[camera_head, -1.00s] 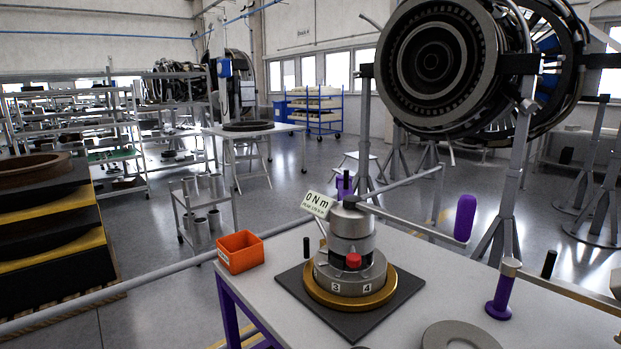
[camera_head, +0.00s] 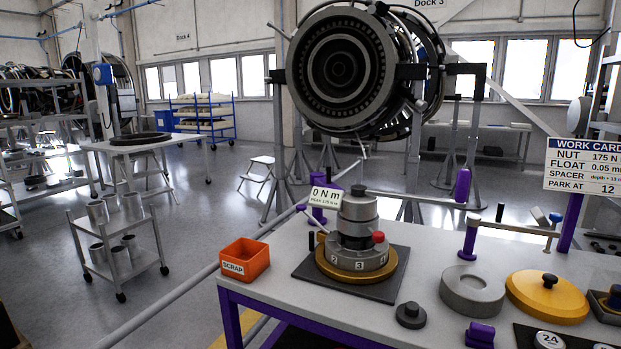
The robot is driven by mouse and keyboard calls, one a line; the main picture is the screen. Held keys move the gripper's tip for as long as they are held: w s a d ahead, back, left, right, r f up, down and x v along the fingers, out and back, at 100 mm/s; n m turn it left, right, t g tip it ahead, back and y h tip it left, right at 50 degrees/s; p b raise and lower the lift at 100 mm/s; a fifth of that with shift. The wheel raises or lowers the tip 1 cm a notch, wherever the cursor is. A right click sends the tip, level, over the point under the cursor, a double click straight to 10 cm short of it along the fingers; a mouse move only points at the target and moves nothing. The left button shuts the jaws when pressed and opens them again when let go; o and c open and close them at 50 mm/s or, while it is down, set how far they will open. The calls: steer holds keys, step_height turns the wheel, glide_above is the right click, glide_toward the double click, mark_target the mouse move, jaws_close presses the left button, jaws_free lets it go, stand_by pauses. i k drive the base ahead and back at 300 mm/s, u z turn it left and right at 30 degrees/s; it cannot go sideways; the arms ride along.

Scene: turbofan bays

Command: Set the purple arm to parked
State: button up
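A silver stacked fixture (camera_head: 357,228) stands on a dark square plate, with a gold ring and numbered faces at its base. A grey bar (camera_head: 415,198) runs right from near its top to an upright purple grip (camera_head: 462,185). Right of the fixture, a purple post (camera_head: 468,240) carries another bar (camera_head: 515,227) reaching right. A further purple piece (camera_head: 318,200) shows behind the readout sign. I cannot tell which of these is the purple arm. A work card (camera_head: 582,168) at right reads "PARK AT 12". My gripper is not in view.
The white bench (camera_head: 430,270) has purple legs. It holds an orange scrap bin (camera_head: 245,262), a grey disc (camera_head: 472,290), a yellow lidded disc (camera_head: 547,297) and a small black knob (camera_head: 411,315). An engine (camera_head: 345,70) stands behind. Floor at left is partly clear.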

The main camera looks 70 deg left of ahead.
mark_target(327, 194)
steer(key=u, duration=2.2)
steer(key=i, duration=0.95)
steer(key=u, duration=0.05)
